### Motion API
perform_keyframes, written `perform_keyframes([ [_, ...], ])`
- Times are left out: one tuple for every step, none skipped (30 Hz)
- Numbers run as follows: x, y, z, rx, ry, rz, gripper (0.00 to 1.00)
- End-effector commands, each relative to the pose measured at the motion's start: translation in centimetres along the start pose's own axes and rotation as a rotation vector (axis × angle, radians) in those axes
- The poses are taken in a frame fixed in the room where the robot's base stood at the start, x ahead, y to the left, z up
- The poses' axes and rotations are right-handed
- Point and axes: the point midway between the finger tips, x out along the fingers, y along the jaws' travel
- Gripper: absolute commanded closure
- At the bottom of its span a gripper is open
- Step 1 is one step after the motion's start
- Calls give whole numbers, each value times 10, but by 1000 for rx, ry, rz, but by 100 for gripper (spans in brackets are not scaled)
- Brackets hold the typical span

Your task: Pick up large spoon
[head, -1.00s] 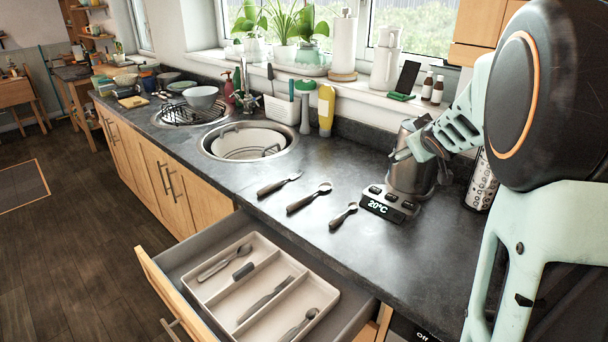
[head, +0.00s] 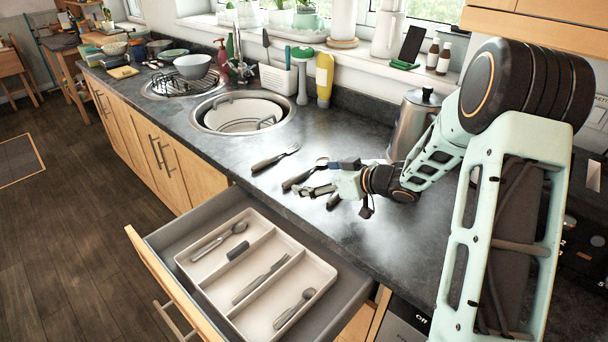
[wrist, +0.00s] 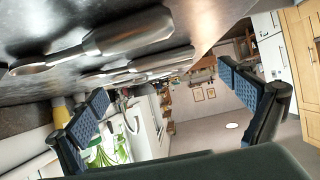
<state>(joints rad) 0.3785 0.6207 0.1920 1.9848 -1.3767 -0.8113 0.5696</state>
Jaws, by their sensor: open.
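The large spoon (head: 293,182) lies on the dark counter in the head view, the middle of a row of cutlery. Its bowl end is close to my gripper's upper finger. My gripper (head: 318,178) is open, low over the counter, with its fingers pointing left around the spoon's area; I cannot tell whether they touch it. The small spoon (head: 333,201) is mostly hidden by my gripper. In the wrist view, metal handles (wrist: 130,32) lie on the counter at upper left, outside the space between the open fingers (wrist: 170,105); which handle is which is unclear.
A fork (head: 275,158) lies left of the large spoon. An open drawer with a cutlery tray (head: 228,278) is below the counter edge. A kettle (head: 414,125) stands behind my wrist. A round sink (head: 203,128) is further left. Counter between fork and sink is clear.

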Motion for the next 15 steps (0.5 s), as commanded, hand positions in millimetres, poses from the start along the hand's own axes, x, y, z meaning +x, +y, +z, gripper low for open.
perform_keyframes([
  [4, 0, 1, 0, -1, 1, 3],
  [6, 0, 1, 0, -1, 1, 3],
  [8, 0, 1, 0, -1, 1, 3],
  [11, -1, 1, 0, -1, 0, 3],
  [14, -2, 1, -1, 0, -1, 3],
  [19, -3, 1, -1, 0, -1, 3],
  [23, -3, 2, -1, 0, -1, 3],
  [28, -4, 2, 0, 0, -1, 3],
  [34, -5, 3, 0, -1, -2, 3],
  [39, -6, 3, -1, -1, -2, 3],
  [44, -5, 2, -1, 0, -1, 3],
  [49, -4, 2, -1, 0, 0, 3],
  [52, -5, 2, -1, 0, 0, 3],
  [54, -4, 2, -2, -1, 1, 3],
  [56, -4, 2, -2, -1, 1, 3],
])
